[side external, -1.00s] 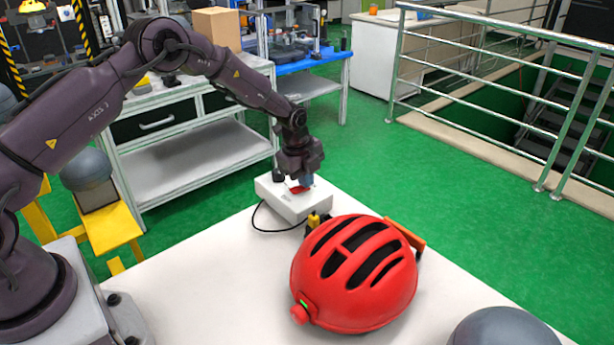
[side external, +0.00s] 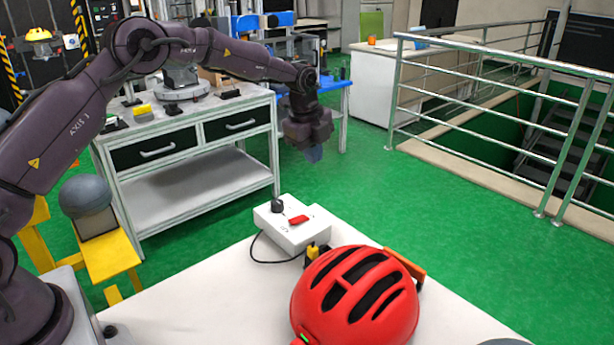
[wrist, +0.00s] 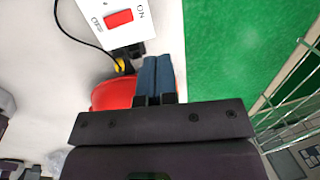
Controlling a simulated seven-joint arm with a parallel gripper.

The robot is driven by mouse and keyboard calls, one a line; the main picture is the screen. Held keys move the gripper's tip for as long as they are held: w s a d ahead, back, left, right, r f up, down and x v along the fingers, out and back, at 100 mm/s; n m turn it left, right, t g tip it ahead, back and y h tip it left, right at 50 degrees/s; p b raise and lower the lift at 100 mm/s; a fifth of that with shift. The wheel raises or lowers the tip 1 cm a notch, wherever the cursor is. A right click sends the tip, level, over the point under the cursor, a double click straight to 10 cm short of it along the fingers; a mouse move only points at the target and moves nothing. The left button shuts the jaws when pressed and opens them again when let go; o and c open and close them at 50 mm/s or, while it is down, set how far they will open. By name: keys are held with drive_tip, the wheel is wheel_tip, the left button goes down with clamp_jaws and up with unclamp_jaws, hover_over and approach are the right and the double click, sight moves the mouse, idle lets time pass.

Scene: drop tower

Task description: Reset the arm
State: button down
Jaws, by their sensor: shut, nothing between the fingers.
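My arm is raised, and my gripper (side external: 313,154) hangs in the air well above and a little beyond the white switch box, apart from it. In the wrist view the two blue fingers of my gripper (wrist: 157,75) are together with nothing between them. The white switch box (side external: 284,238) stands at the far corner of the white table, with a red rocker switch (side external: 299,219) on its top. In the wrist view the red switch (wrist: 118,18) has "ON" printed beside it.
A red helmet (side external: 355,295) lies on the white table (side external: 220,300) in front of the box. A yellow plug (side external: 313,250) sits between them, and a black cable (side external: 257,248) loops beside the box. A drawer bench (side external: 195,140) stands behind. Green floor is open to the right.

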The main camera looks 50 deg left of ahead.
drive_tip(key=s+d+r+n+t, duration=0.1)
drive_tip(key=s+r+n, duration=0.4)
drive_tip(key=s, duration=0.7)
drive_tip(key=s+d+r+n+t, duration=0.1)
drive_tip(key=s+d+r+n, duration=0.2)
drive_tip(key=s, duration=0.9)
drive_tip(key=s+d+r+n+t, duration=0.1)
drive_tip(key=s+d+r+n, duration=0.1)
drive_tip(key=s+r+n, duration=0.5)
drive_tip(key=shift+s+d+r+n, duration=0.4)
drive_tip(key=shift+s+n, duration=1.1)
drive_tip(key=shift+s, duration=1.4)
